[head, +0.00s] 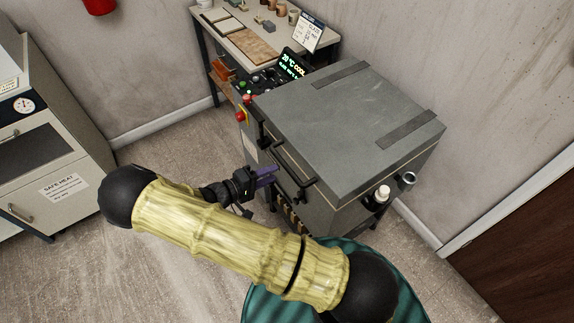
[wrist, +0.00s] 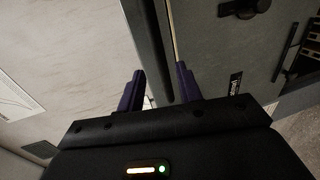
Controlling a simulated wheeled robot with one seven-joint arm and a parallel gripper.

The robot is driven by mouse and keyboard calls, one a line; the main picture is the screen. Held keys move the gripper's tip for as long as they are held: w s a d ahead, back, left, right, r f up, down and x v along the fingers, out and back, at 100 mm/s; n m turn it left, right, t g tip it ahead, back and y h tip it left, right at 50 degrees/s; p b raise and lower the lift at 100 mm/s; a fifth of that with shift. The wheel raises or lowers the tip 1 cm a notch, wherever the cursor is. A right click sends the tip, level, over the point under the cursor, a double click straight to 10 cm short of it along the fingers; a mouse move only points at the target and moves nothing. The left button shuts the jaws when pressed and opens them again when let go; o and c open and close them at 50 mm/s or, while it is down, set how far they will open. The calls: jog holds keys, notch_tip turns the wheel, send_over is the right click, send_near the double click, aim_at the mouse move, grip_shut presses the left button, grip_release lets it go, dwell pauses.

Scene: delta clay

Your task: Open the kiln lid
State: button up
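The kiln (head: 330,140) is a grey box with a flat lid (head: 345,115), which is down and closed. A dark bar handle (head: 291,172) runs along the front of the lid. My gripper (head: 274,175) has purple fingers and is close in front of this handle, pointing at it. In the wrist view the gripper (wrist: 160,80) is open, its fingers apart. A dark grey bar or edge (wrist: 148,45) runs between the fingertips there; I cannot tell whether it is the handle or the lid's edge. No contact is clear.
A control panel (head: 262,83) with a lit display is on the kiln's left side. A worktable (head: 242,38) with samples stands behind it. A grey oven cabinet (head: 45,150) is at the left. A green-striped round surface (head: 262,300) is in front. Open floor lies between.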

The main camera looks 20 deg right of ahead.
aim_at(285, 168)
jog(key=p+x, duration=0.1)
jog(key=x, duration=0.6)
jog(key=shift+r, duration=0.1)
grip_shut()
